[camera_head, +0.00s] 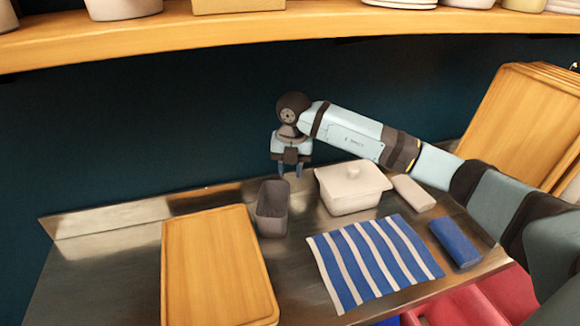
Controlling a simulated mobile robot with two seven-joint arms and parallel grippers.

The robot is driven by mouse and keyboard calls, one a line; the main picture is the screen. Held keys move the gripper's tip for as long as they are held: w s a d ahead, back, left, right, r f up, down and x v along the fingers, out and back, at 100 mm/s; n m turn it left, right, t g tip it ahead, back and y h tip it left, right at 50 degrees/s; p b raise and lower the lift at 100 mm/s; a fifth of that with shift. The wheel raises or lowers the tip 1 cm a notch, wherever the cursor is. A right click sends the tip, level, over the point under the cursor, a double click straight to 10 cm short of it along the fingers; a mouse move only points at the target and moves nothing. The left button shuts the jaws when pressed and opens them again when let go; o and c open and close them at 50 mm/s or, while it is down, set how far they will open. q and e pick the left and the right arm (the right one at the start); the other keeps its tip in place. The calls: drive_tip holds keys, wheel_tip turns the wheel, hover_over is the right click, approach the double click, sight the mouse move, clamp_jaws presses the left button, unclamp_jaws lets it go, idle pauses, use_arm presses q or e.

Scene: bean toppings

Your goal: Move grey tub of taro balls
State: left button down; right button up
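A grey tub (272,222) stands upright on the metal counter, between a wooden board and a white lidded dish. It is narrow and deep; its inside looks dark, and I cannot make out any taro balls in it. My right gripper (290,172) points down just above and behind the tub's right far corner. Its two fingers are apart with nothing seen between them. My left gripper does not show.
The wooden board (215,270) lies left of the tub. The white lidded dish (352,188) stands close on its right. A striped cloth (372,260), a beige block (413,192) and a blue block (455,243) lie further right. A wooden shelf (230,35) runs above.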

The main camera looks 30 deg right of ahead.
drive_tip(key=p, duration=0.1)
approach(274, 209)
drive_tip(key=s+f, duration=0.2)
drive_tip(key=s+d+f, duration=0.1)
drive_tip(key=s+f, duration=0.2)
drive_tip(key=shift+s+d, duration=0.1)
drive_tip(key=shift+d, duration=0.05)
clamp_jaws()
